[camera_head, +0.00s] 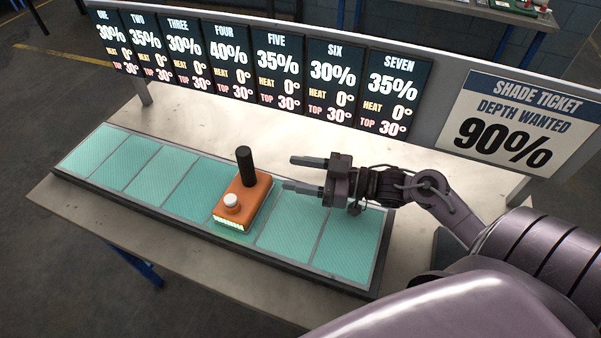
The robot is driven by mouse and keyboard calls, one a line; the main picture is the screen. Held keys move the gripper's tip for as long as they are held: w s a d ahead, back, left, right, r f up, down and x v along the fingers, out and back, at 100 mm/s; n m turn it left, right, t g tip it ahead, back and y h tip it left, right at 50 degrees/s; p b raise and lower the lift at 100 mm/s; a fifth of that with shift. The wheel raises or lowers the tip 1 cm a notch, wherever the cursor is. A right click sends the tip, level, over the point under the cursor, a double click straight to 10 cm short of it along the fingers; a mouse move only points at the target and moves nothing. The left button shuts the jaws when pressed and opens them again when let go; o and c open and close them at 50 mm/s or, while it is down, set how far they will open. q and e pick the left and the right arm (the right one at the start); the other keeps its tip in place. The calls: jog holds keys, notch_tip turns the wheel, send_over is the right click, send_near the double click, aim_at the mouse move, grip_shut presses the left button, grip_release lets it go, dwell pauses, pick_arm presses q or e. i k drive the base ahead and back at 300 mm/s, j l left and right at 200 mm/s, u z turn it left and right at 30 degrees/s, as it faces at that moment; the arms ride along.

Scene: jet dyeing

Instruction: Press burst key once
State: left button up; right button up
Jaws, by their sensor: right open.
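An orange box (245,205) stands on the row of teal pads, about two pads from the right end. It has a round white button (231,201) on its top near the front, a black upright post (245,166) at its back, and a lit strip on its front face. No lettering on the button can be read. My right gripper (288,174) comes in from the right, open and empty. Its two fingers point left, beside the post and above the pads, apart from the button. My left gripper is not in view.
The teal pads (160,170) lie in a dark-framed strip along the table (110,230). Behind them stands a board with panels ONE to SEVEN (332,84) showing percentages, and a shade ticket (520,122) reading 90%. The pads left of the box are bare.

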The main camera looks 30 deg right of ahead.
aim_at(230, 200)
jog(key=k+j, duration=1.05)
jog(key=k, duration=0.3)
